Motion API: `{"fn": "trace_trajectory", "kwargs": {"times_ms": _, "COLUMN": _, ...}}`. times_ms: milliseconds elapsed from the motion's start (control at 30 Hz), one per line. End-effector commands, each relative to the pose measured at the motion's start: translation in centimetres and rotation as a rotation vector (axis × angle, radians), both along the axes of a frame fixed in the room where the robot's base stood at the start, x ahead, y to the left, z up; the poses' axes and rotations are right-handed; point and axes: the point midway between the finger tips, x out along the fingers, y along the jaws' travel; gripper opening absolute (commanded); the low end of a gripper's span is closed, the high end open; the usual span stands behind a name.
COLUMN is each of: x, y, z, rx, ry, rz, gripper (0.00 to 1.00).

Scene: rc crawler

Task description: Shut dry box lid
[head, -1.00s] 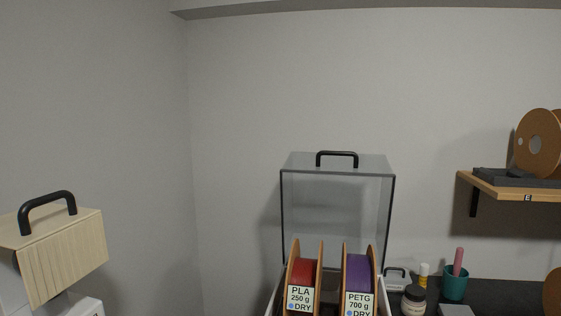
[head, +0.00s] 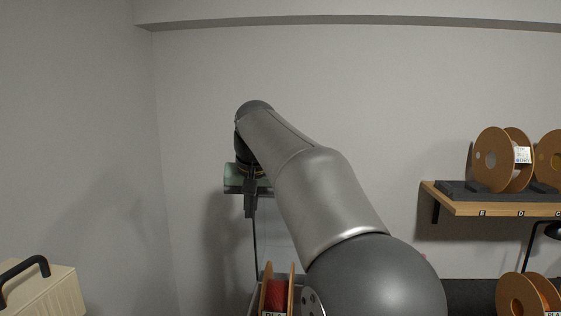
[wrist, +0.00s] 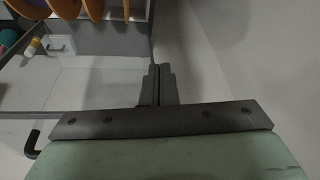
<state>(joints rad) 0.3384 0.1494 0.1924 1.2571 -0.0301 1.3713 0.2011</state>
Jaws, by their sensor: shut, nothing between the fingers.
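The dry box's clear lid stands raised. In the head view its dark left edge (head: 255,245) shows below my gripper (head: 249,212), and my arm hides most of the rest. In the wrist view the clear lid panel (wrist: 100,85) lies left of my gripper (wrist: 158,72), with the black lid handle (wrist: 32,145) at lower left. My gripper is shut and empty, its fingertips close to the lid's edge; I cannot tell if they touch. A red spool (head: 277,294) sits in the box at the bottom of the head view. The purple spool is hidden there.
A wooden shelf (head: 480,209) with brown spools (head: 491,160) is on the wall at right. A pale box with a black handle (head: 45,292) stands at lower left. A yellow-capped bottle (wrist: 33,47) shows at the wrist view's upper left.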

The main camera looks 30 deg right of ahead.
Motion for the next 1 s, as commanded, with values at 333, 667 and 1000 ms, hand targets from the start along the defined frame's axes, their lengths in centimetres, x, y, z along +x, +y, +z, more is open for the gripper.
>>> {"fn": "trace_trajectory", "kwargs": {"times_ms": 333, "x": 0.5, "y": -14.2, "z": 15.2, "rx": -0.183, "ry": -0.219, "rz": -0.251, "gripper": 0.00}}
{"fn": "trace_trajectory", "kwargs": {"times_ms": 667, "x": 1.8, "y": -16.2, "z": 13.4, "rx": -0.196, "ry": -0.230, "rz": -0.270, "gripper": 0.00}}
{"fn": "trace_trajectory", "kwargs": {"times_ms": 1000, "x": 5.3, "y": -18.6, "z": 7.8, "rx": -0.197, "ry": -0.230, "rz": -0.269, "gripper": 0.00}}
